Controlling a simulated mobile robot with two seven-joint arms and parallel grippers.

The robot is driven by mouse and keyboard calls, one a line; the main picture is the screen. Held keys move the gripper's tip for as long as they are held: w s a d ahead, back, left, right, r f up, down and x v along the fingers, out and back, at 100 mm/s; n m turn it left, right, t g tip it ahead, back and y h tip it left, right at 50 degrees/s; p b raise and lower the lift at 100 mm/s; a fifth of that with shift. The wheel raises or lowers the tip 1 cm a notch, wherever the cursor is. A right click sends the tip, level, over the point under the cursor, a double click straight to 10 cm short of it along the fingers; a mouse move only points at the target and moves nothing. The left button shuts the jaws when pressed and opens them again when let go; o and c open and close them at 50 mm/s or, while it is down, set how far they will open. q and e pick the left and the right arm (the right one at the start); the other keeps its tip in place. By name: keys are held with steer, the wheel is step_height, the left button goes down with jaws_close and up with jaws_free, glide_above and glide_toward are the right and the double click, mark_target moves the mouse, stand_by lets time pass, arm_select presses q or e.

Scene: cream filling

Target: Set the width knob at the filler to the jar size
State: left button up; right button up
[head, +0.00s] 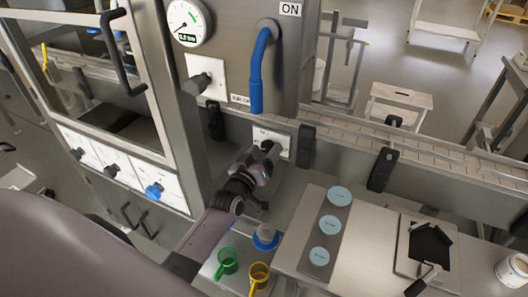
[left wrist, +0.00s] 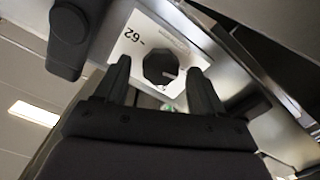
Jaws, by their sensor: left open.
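A dark knob (left wrist: 160,68) with a pale pointer mark stands on a white plate (left wrist: 135,45) printed with "62" in the left wrist view. In the head view the white plate (head: 284,141) is on the rail's side below the blue lever, with the dark knob (head: 267,145) partly hidden by my gripper. My left gripper (head: 262,163) is right at the knob. Its fingers (left wrist: 160,78) are open, one on each side of the knob; whether they touch it I cannot tell. My right gripper is not in view.
A blue lever (head: 258,70), another dark knob (head: 198,83) and a gauge (head: 190,22) are on the cabinet above. Black clamps (head: 306,147) stand along the rail.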

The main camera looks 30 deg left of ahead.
arm_select(q)
steer(key=s, duration=0.7)
steer(key=shift+d, duration=0.2)
steer(key=shift+s, duration=0.1)
stand_by(0.3)
